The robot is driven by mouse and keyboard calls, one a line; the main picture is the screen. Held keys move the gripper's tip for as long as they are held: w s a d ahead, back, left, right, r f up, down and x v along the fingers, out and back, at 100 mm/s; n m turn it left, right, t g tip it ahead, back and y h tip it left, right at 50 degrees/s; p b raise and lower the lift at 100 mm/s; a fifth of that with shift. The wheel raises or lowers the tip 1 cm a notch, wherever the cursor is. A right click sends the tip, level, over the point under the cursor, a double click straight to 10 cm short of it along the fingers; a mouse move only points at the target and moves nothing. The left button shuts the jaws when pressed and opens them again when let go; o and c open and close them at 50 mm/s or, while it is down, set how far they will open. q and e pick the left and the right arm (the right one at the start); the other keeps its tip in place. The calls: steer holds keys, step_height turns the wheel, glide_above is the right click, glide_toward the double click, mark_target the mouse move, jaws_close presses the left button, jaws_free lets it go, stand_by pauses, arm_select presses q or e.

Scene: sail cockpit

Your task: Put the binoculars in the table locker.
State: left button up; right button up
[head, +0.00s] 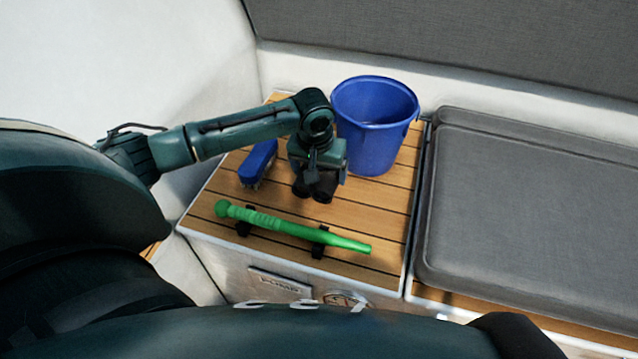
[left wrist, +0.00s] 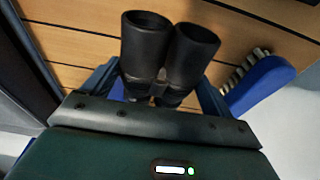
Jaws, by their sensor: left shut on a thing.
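The black binoculars (head: 315,184) are in my left gripper (head: 318,172), over the slatted wooden seat top. In the left wrist view the binoculars (left wrist: 165,55) show two dark barrels between the fingers of my left gripper (left wrist: 160,88), which is shut on them. I cannot tell whether the binoculars touch the wood below. No table locker can be made out in either view. My right gripper is not in view.
A blue bucket (head: 375,130) stands just behind the gripper. A blue brush (head: 258,163) lies to its left and also shows in the left wrist view (left wrist: 262,82). A green pump handle (head: 295,229) lies in front. A grey cushion (head: 525,205) is at right.

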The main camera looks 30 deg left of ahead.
arm_select(q)
steer(key=shift+f+b, duration=0.4)
steer(key=shift+f, duration=1.5)
steer(key=shift+f, duration=0.15)
steer(key=o, duration=1.4)
steer(key=shift+f, duration=0.1)
steer(key=shift+c, duration=0.2)
